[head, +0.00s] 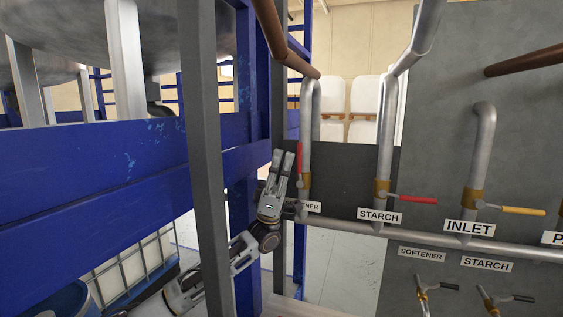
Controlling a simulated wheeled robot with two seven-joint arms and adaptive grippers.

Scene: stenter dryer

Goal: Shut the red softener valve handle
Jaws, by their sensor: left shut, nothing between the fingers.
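I cannot tell whether the fingers touch the handle. The valve body is partly hidden by the gripper. My right gripper is out of view.
The starch valve's red handle (418,200) and the inlet valve's yellow handle (523,211) lie level to the right. A lower pipe (430,241) runs across. A grey post (207,150) and blue beams (90,170) crowd the left side near my arm.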

